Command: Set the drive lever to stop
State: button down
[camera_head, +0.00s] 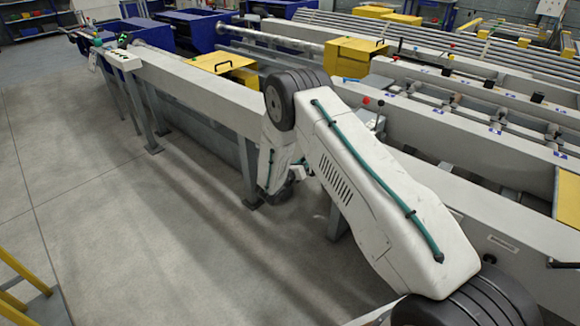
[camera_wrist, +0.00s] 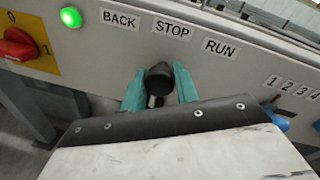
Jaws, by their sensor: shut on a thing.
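The drive lever (camera_wrist: 160,77) has a round black knob and stands out from a grey control panel (camera_wrist: 105,62) in the wrist view. My gripper (camera_wrist: 159,88) has its two teal fingers on either side of the knob and is shut on it. The knob sits just below the STOP label (camera_wrist: 171,29), with the BACK label (camera_wrist: 119,19) to the left and the RUN label (camera_wrist: 220,47) to the right. The lower part of the lever is mostly hidden by the fingers and gripper body. In the head view my arm hides the gripper and this lever.
A lit green lamp (camera_wrist: 71,17) and a red rotary switch (camera_wrist: 17,45) on a yellow plate sit left of the lever. Blue parts (camera_wrist: 273,119) lie at right below numbered labels (camera_wrist: 292,86). In the head view, open floor (camera_head: 110,190) lies left of the long grey beam (camera_head: 190,88).

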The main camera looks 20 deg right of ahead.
jog(key=shift+s+f, duration=0.1)
jog(key=c, duration=1.1)
grip_release()
jog(key=shift+a, duration=0.1)
jog(key=v, duration=0.7)
jog(key=shift+s+a, duration=0.15)
jog(key=shift+a, duration=0.05)
